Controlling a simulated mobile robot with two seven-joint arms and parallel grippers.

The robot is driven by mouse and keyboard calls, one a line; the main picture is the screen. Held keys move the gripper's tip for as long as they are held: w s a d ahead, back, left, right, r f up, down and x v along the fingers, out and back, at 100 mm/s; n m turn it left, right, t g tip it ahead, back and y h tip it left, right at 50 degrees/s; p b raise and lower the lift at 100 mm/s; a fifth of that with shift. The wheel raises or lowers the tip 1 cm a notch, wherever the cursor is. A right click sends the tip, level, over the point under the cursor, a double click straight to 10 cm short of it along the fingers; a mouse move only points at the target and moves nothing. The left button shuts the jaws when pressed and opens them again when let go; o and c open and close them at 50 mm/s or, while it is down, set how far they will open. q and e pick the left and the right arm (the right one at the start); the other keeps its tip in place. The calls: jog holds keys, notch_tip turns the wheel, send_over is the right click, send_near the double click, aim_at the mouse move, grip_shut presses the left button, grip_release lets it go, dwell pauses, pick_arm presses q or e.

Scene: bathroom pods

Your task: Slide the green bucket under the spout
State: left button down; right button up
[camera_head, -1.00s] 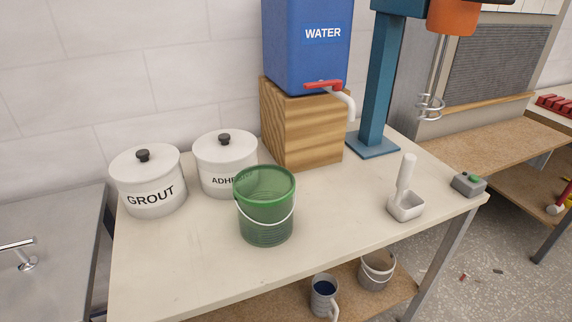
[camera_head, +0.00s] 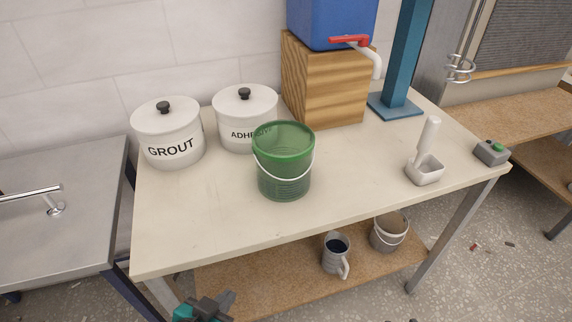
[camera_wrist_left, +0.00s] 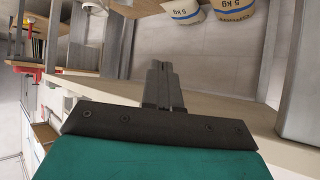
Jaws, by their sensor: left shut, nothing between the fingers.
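The green bucket (camera_head: 283,163) stands upright on the pale worktop (camera_head: 215,215), in front of the adhesive pot. It is translucent, with a white handle hanging across its front. The white spout (camera_head: 376,66) with a red lever (camera_head: 350,40) comes out of the blue water tank (camera_head: 330,18), which sits on a wooden block (camera_head: 325,85). The spout is behind and to the right of the bucket, clear of it. My left gripper (camera_head: 228,300) is at the bottom edge of the head view, low in front of the worktop. Its fingers are shut and empty in the left wrist view (camera_wrist_left: 162,85). My right gripper is not in view.
Grout (camera_head: 167,135) and adhesive (camera_head: 245,118) pots stand at the back left. A mug (camera_head: 336,254) and grey pail (camera_head: 389,232) sit on the lower shelf.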

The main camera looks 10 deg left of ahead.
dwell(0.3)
pick_arm(q)
jog(key=a+r+n+t+h+b, duration=0.1)
jog(key=a+r+n+t+b, duration=0.4)
jog(key=n, duration=0.4)
jog(key=a+r+n+t+b, duration=0.2)
jog(key=r+n+b, duration=0.4)
jog(key=r+n, duration=0.3)
jog(key=shift+n, duration=0.3)
jog(key=w+d, duration=0.1)
jog(key=w, duration=0.5)
jog(key=w+d+f, duration=0.1)
jog(key=w, duration=0.6)
jog(key=w+d+p, duration=0.1)
jog(key=w, duration=0.5)
jog(key=shift+w+d+f, duration=0.25)
jog(key=shift+d, duration=0.05)
jog(key=shift+w+d, duration=0.7)
jog(key=shift+d, duration=0.35)
jog(key=shift+w+d, duration=0.35)
jog(key=shift+d, duration=0.25)
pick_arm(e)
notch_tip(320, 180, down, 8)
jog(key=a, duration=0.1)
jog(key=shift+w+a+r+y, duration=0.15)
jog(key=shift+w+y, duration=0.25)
